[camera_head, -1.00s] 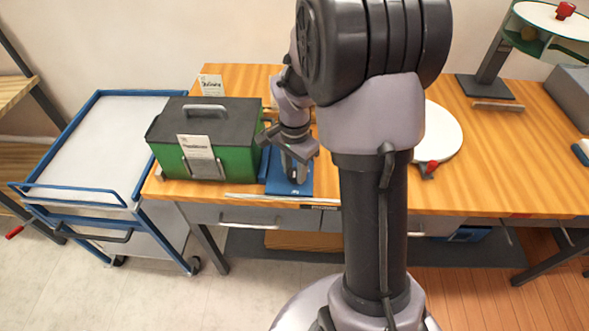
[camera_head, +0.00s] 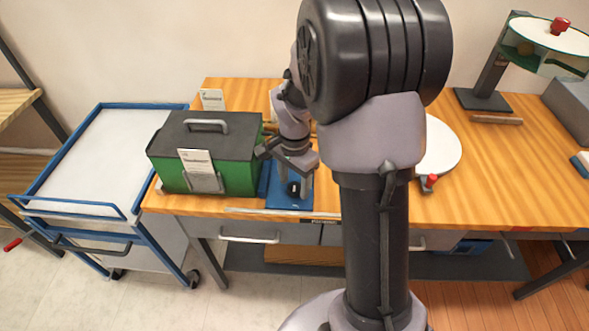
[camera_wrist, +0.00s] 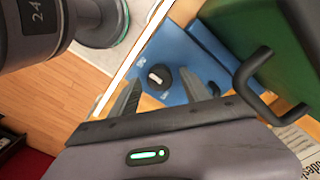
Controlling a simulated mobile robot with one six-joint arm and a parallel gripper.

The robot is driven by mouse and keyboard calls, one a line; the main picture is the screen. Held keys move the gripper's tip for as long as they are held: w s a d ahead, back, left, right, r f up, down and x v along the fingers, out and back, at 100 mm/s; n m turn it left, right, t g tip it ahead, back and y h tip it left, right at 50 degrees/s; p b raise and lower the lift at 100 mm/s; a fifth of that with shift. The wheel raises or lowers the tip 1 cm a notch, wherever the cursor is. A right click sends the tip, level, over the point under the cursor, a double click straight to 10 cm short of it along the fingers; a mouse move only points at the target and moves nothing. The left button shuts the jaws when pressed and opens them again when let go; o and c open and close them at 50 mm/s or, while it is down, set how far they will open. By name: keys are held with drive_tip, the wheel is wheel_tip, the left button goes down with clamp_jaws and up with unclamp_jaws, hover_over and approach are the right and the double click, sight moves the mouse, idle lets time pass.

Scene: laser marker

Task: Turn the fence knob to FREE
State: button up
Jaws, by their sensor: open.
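The fence knob (camera_wrist: 159,77) is a small round black knob with a white bar across its face, on a blue plate (camera_wrist: 165,45). Small white marks beside it are too small to read. The knob also shows in the head view (camera_head: 293,188), low on the blue fixture at the bench's front edge. My gripper (camera_wrist: 161,73) is open and empty. In the wrist view its two fingers point towards the knob, one on each side in the picture. I see no contact. In the head view my gripper (camera_head: 285,158) is just above and behind the knob.
A green box (camera_head: 235,175) with a dark lid and handle stands close left of the fixture. A white round disc (camera_head: 440,145) with a red knob lies to the right, partly behind my arm. A blue-framed cart (camera_head: 95,150) stands left of the wooden bench.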

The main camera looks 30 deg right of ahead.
sight(295, 187)
wheel_tip(295, 187, up, 17)
drive_tip(key=p, duration=0.6)
drive_tip(key=shift+f, duration=0.1)
